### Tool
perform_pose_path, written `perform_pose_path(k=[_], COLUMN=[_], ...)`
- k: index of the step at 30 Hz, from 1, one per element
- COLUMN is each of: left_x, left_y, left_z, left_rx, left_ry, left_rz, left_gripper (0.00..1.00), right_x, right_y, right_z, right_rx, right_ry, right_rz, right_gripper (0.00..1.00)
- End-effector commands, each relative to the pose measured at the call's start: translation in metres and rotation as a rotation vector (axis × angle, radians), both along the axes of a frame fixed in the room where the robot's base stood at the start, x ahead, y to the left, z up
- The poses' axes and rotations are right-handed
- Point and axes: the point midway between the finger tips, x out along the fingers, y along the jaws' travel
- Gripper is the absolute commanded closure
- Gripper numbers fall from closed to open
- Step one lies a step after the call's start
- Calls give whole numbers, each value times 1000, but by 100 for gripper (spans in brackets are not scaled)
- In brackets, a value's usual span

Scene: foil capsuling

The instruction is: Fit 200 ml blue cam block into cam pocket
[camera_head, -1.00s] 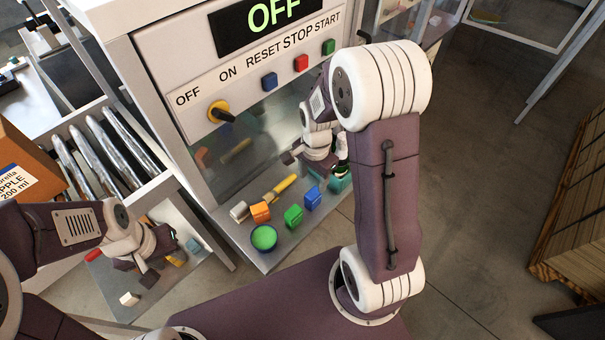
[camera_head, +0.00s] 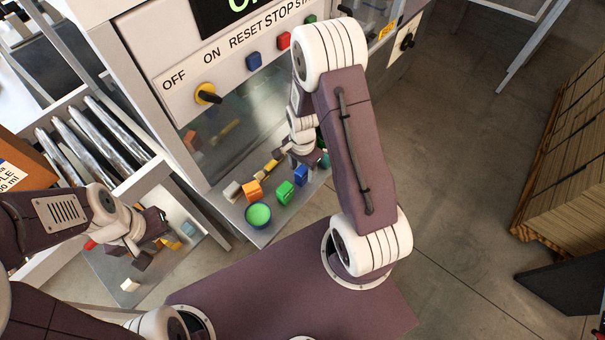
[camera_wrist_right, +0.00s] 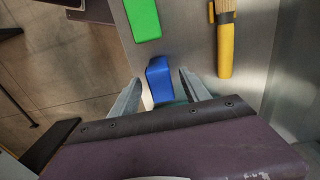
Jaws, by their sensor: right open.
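The blue cam block (camera_head: 301,175) stands on the metal shelf under the machine panel, right of the green block. In the right wrist view the blue block (camera_wrist_right: 159,80) sits between the two fingers of my right gripper (camera_wrist_right: 154,84). The fingers are apart, with a gap on each side of the block. In the head view my right gripper (camera_head: 312,157) is above and beside the block, partly hidden by its own wrist. My left gripper (camera_head: 146,250) hangs over the lower left shelf; its finger gap is unclear. I cannot make out the cam pocket.
A green block (camera_head: 285,191), an orange block (camera_head: 253,191), a green-filled bowl (camera_head: 258,215) and a yellow-handled brush (camera_wrist_right: 226,45) share the shelf. The machine front (camera_head: 240,130) rises close behind. A white block (camera_head: 130,285) lies on the lower left shelf.

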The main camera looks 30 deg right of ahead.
Motion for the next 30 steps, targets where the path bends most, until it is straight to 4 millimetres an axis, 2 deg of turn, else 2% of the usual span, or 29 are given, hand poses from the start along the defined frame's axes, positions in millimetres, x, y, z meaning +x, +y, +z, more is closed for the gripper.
perform_pose_path(k=[3,8,9,14,15,25,30], left_x=[0,0,0,0,0,0,0], left_y=[0,0,0,0,0,0,0], left_z=[0,0,0,0,0,0,-2], left_rx=[0,0,0,0,0,0,0], left_ry=[0,0,0,0,0,0,0], left_rz=[0,0,0,0,0,0,0], left_gripper=[64,64,64,64,64,64,64], right_x=[0,0,0,0,0,1,1], right_y=[0,0,0,0,0,0,0], right_z=[-8,-8,-8,-8,-8,-4,16], right_rx=[0,-1,-1,-1,-1,0,0], right_ry=[0,-1,-1,-1,-1,-2,-7], right_rz=[0,0,0,0,0,0,0], right_gripper=[45,45,51,96,100,100,100])
